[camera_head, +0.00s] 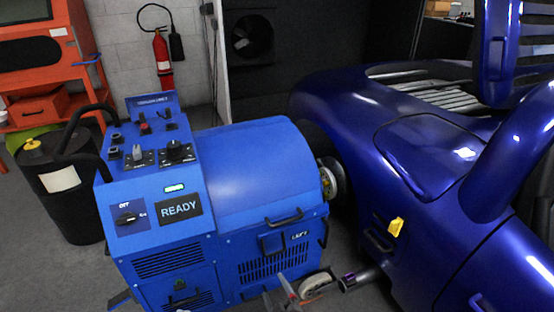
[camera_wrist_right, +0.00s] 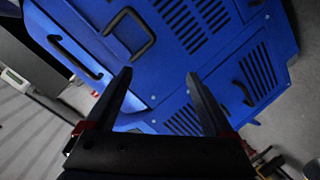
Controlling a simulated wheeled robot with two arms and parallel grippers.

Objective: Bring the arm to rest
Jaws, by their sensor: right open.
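My right gripper (camera_head: 278,290) is low at the bottom edge of the head view, in front of the blue dynamometer cabinet (camera_head: 245,165). In the right wrist view the right gripper (camera_wrist_right: 158,74) has its two dark fingers spread apart, with nothing between them. The cabinet's blue vented panel (camera_wrist_right: 225,62) lies beyond the fingertips, with a black handle (camera_wrist_right: 130,33) near the left finger. I cannot tell the exact gap to the panel. My left gripper is not in view.
A dark blue car (camera_head: 420,170) stands close on the right, beside the cabinet's hub (camera_head: 332,180). The cabinet's display (camera_head: 180,207) reads READY. A black drum (camera_head: 62,185) stands at left, and a red extinguisher (camera_head: 162,55) is on the wall.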

